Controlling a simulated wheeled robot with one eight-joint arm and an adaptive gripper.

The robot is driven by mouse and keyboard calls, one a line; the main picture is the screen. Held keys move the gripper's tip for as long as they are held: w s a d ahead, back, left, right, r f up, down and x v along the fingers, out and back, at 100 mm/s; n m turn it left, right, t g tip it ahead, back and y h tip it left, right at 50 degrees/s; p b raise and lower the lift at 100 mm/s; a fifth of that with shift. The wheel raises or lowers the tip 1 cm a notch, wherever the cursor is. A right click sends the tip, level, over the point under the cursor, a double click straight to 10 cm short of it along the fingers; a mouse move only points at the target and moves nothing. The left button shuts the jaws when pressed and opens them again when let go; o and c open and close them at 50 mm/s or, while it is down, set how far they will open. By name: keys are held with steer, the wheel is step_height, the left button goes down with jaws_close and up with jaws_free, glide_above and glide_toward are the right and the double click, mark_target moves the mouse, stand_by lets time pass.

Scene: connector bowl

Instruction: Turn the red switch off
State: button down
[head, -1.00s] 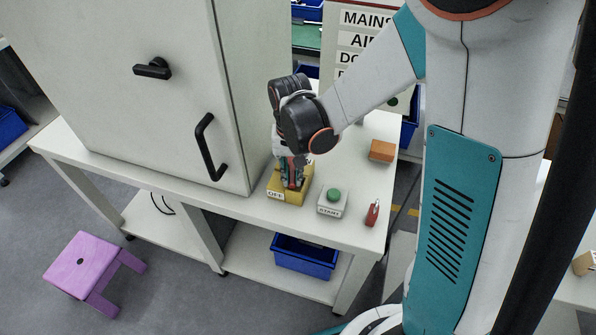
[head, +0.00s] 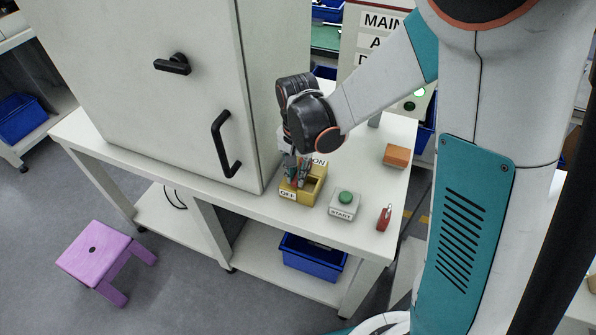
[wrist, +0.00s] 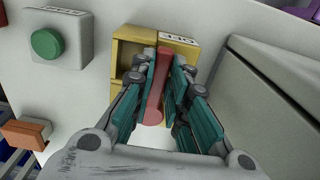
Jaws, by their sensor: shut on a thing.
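The yellow switch box (head: 312,190) sits on the white table, with an ON label (head: 319,161) at its back and an OFF label (head: 287,195) at its front left. My gripper (head: 297,180) reaches down into it. In the wrist view the red switch (wrist: 154,108) is a lever between the fingers of my gripper (wrist: 164,62), which are shut on it. The yellow box (wrist: 130,54) shows an open recess left of the fingers, with its OFF label (wrist: 178,40) at the top. The lever's base is partly hidden by the fingers.
A START box with a green button (head: 345,198) stands right of the switch box. A red-handled item (head: 385,217) and an orange block (head: 397,155) lie further right. A large cabinet (head: 240,100) with a black handle stands close on the left.

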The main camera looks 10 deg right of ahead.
steer(key=c, duration=1.6)
jaws_free()
steer(key=shift+o, duration=0.2)
steer(key=shift+r, duration=0.1)
step_height(320, 180, up, 12)
steer(key=s+d+r+n+t, duration=0.3)
steer(key=s+d, duration=0.1)
steer(key=s, duration=0.3)
steer(key=s+d+r+n+t, duration=0.3)
steer(key=s+d+n+t, duration=0.1)
steer(key=s, duration=0.4)
steer(key=shift+d, duration=0.35)
